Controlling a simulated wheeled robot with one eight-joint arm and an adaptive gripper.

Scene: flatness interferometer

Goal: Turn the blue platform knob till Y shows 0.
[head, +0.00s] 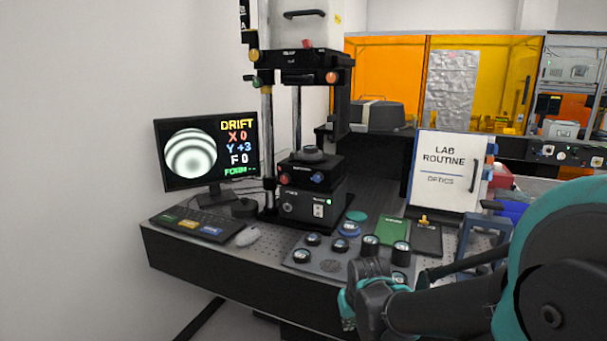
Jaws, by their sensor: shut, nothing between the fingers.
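The blue platform knob (317,178) sits on the front of the black platform block, right of a red knob (284,178). It is small here, and its marks cannot be read. The monitor (206,150) shows DRIFT with X 0, Y +3 and F 0, beside a round picture of curved light and dark fringes. My arm comes in from the right and bends in front of the table, well below and right of the blue knob. I cannot make out my gripper's fingers in this view, and nothing of mine touches the knob.
A keyboard (190,227) and mouse (248,236) lie at the table's left. Several round parts stand on a grey tray (301,257) in front of the instrument.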

